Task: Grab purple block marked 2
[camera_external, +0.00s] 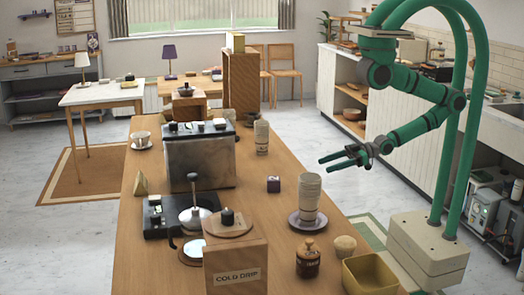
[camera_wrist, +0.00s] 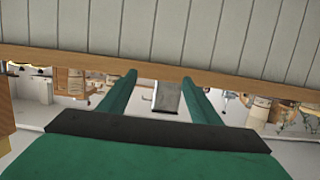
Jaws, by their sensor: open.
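A small dark purple block (camera_external: 273,184) with a pale mark on its face sits on the wooden counter in the external view. It stands behind and left of the stacked cups; the mark is too small to read. My gripper (camera_external: 322,165) is in the air to the right of the block, above the counter's right edge, with its fingers pointing left. The fingers are apart with nothing between them. In the wrist view my gripper (camera_wrist: 159,75) shows two green fingers spread apart. I cannot make out the block in the wrist view.
Stacked cups on a saucer (camera_external: 293,221) stand near the block. A jar (camera_external: 308,260), a yellow box (camera_external: 370,276) and a cold drip box (camera_external: 237,266) stand in front.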

